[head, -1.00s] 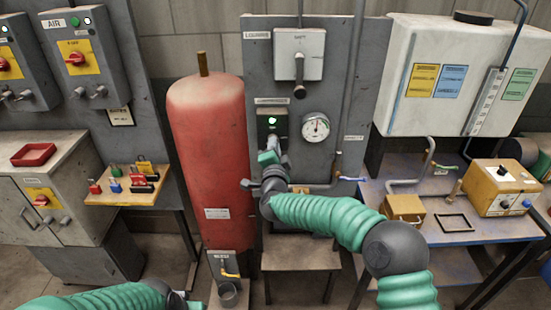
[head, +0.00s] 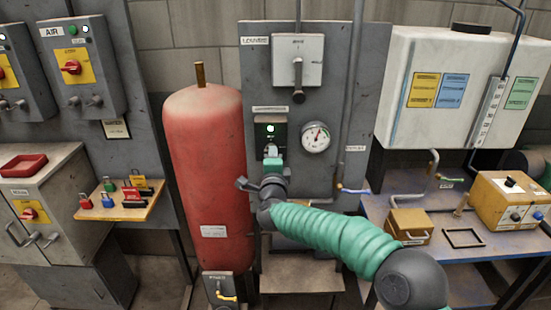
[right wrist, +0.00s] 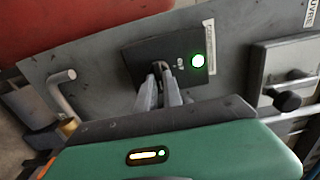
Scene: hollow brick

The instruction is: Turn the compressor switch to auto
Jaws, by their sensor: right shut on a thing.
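The compressor switch box (head: 269,127) is a small dark plate with a lit green lamp, low on the grey panel, under a label. My right gripper (head: 272,150) is in front of it, just below the lamp. In the right wrist view the same switch plate (right wrist: 140,62) shows a small metal lever (right wrist: 164,68). The grey fingers of my right gripper (right wrist: 163,90) are shut on this lever. The fingers partly hide the lever, and I cannot read its position marks. My left gripper is not in view.
A round gauge (head: 316,137) sits right of the switch, and a light grey lever box (head: 298,60) is above it. A red tank (head: 207,170) stands close on the left. A pipe with a blue-handled valve (head: 352,190) runs at lower right.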

